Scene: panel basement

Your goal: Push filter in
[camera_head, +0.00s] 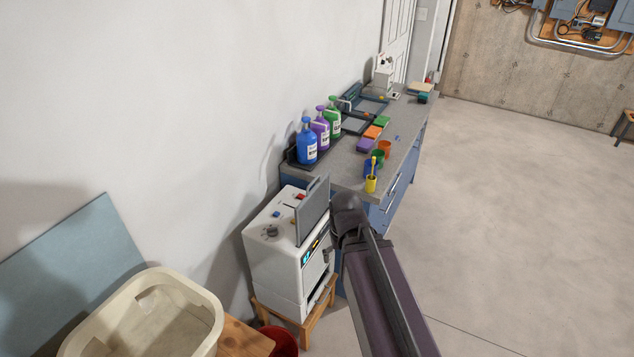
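A white box-shaped machine (275,258) stands on a small wooden stool, with a knob, coloured buttons and a lit display. A flat grey panel (313,212), which may be the filter, stands upright at the right side of its top. I cannot tell how deep it sits or whether it is a lid. My arm reaches in from the lower right, and its dark end (347,222) is just right of the panel. The fingers cannot be made out, and whether they touch the panel is unclear.
A cream basket (150,318) is at lower left, and a red bucket (283,341) is beside the stool (318,318). The floor (510,200) to the right is clear.

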